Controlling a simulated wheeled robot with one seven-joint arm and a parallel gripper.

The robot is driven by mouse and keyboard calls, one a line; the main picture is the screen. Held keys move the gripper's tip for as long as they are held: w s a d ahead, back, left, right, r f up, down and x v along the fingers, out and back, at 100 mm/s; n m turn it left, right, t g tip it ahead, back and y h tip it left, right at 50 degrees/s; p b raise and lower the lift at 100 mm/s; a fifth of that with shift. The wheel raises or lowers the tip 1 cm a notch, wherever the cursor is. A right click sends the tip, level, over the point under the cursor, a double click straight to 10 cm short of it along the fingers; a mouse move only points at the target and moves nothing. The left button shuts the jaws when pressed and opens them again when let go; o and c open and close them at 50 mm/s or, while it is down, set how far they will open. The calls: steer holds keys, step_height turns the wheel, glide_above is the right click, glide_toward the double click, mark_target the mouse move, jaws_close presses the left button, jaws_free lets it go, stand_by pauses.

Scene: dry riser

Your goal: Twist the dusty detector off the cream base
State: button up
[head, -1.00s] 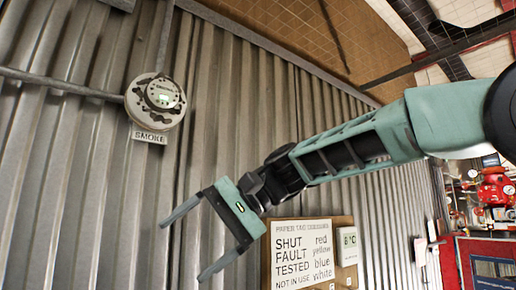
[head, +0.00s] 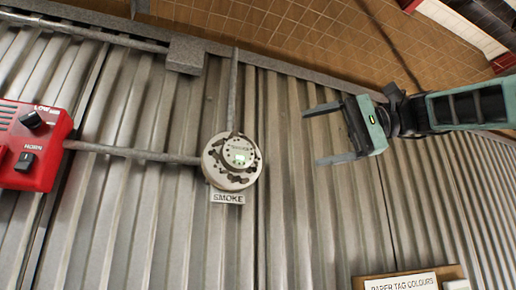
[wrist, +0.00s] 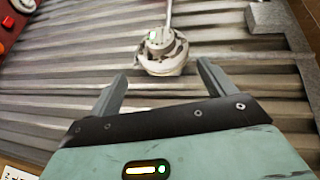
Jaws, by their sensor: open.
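The dusty detector (head: 238,153) is a round, pale unit with dark smudges and a small green light. It sits on the round cream base (head: 217,172) on the corrugated wall, above a label reading SMOKE. My gripper (head: 317,136) is open and empty, to the right of the detector and apart from it, its fingers pointing left. In the wrist view the detector (wrist: 159,40) and base (wrist: 164,66) show beyond and between my open fingers (wrist: 163,88), with a gap between.
A conduit (head: 135,151) runs left from the base to a red box (head: 32,145) with a knob and a HORN switch. Another conduit (head: 233,90) rises from the base. A grey junction box (head: 185,56) is above left. A notice board (head: 408,279) is at lower right.

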mark_target(251, 151)
steer(key=p+x, duration=0.4)
steer(key=x, duration=0.9)
steer(key=shift+a+r, duration=0.15)
steer(key=shift+a, duration=0.2)
steer(key=shift+w+a+f+p, duration=0.15)
steer(key=shift+a+f+p, duration=0.15)
steer(key=shift+a, duration=0.25)
steer(key=c, duration=1.1)
steer(key=shift+s+d+b, duration=0.3)
steer(key=shift+s+b, duration=0.25)
steer(key=shift+s, duration=0.4)
steer(key=shift+s+d+b, duration=0.3)
steer(key=shift+s+b, duration=0.25)
steer(key=shift+s, duration=0.4)
steer(key=shift+s+d+b, duration=0.25)
steer(key=shift+s+b, duration=0.3)
steer(key=shift+s, duration=0.45)
steer(key=shift+c, duration=0.2)
steer(key=shift+r, duration=0.1)
